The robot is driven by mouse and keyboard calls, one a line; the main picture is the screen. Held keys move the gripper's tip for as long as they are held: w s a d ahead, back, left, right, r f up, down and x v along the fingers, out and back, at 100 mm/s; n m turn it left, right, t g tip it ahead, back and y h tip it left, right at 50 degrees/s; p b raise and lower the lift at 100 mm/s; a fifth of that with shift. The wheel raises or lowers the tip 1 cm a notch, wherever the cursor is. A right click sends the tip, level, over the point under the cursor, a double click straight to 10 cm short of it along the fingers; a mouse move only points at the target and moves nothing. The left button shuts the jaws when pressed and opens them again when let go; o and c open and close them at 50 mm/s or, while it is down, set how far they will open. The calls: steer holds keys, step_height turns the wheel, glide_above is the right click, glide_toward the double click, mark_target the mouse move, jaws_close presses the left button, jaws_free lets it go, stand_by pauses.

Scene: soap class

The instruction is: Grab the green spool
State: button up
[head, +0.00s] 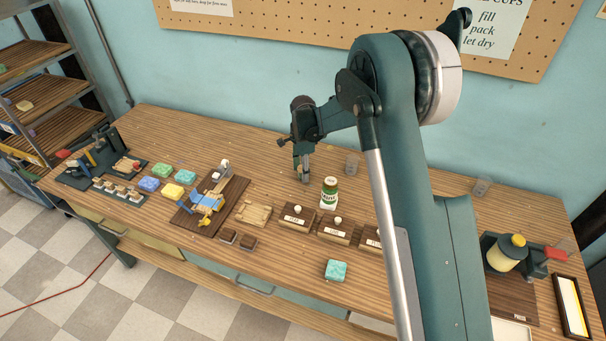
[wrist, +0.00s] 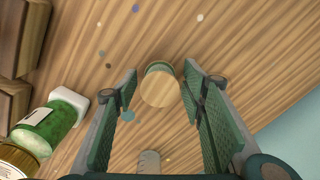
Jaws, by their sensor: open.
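The green spool (wrist: 161,89) stands upright on the bench in the wrist view, with a round pale wooden top and a green side showing at its far edge. My gripper (wrist: 160,73) is open, with one green-padded finger on each side of the spool in that view. The spool appears apart from both fingers; how far below them it is, I cannot tell. In the head view my gripper (head: 303,174) points down over the middle of the bench, and the spool is not clearly visible there.
A green-and-white labelled container (head: 329,193) stands close by; it also shows in the wrist view (wrist: 50,124). Wooden boxes (head: 297,217) stand in front, a clear cup (head: 351,164) to the right. A teal soap bar (head: 336,270) lies near the front edge.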

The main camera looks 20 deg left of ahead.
steer(key=shift+f, duration=0.25)
steer(key=shift+c, duration=0.3)
steer(key=c, duration=0.8)
steer(key=shift+r+p, duration=0.3)
steer(key=shift+r, duration=4.75)
